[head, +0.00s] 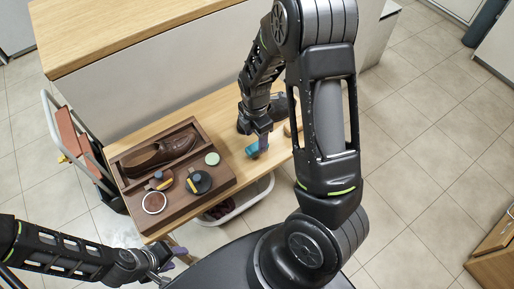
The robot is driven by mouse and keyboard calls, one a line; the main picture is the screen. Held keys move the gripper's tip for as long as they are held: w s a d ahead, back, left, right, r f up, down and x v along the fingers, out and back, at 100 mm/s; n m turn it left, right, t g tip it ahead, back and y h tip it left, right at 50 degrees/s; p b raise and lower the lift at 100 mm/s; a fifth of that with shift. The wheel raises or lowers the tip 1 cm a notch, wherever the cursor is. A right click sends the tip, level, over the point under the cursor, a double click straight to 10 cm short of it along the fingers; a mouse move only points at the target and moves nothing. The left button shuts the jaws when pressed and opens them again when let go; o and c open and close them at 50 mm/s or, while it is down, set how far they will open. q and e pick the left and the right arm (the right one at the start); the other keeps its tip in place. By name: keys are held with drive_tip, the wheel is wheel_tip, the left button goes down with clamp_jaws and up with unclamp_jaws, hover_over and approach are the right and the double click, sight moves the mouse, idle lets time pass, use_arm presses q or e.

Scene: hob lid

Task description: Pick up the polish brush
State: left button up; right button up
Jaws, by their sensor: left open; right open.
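A wooden shoe-care tray (226,182) lies on the narrow wooden bench. It holds a brown shoe (160,152) and small round items. Two dark pieces with yellowish parts, one at the middle (159,181) and one at the front (199,182), look brush-like; I cannot tell which is the polish brush. My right gripper (262,143) is open, pointing down right of the tray, beside a small teal item (252,149); contact is unclear. My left gripper (172,262) is open and empty, below the tray's front edge, apart from it.
A round open tin (153,202) and a pale green lid (212,159) are in the tray. A dark shoe-like object (279,106) is partly hidden behind my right arm. A white basket (237,205) stands below the bench. A higher wooden counter (120,35) rises behind.

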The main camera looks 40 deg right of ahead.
sight(257, 146)
drive_tip(key=shift+s+d+f, duration=0.1)
drive_tip(key=shift+f, duration=1.2)
drive_tip(key=shift+s+d+f, duration=0.1)
drive_tip(key=shift+f, duration=1.2)
clamp_jaws()
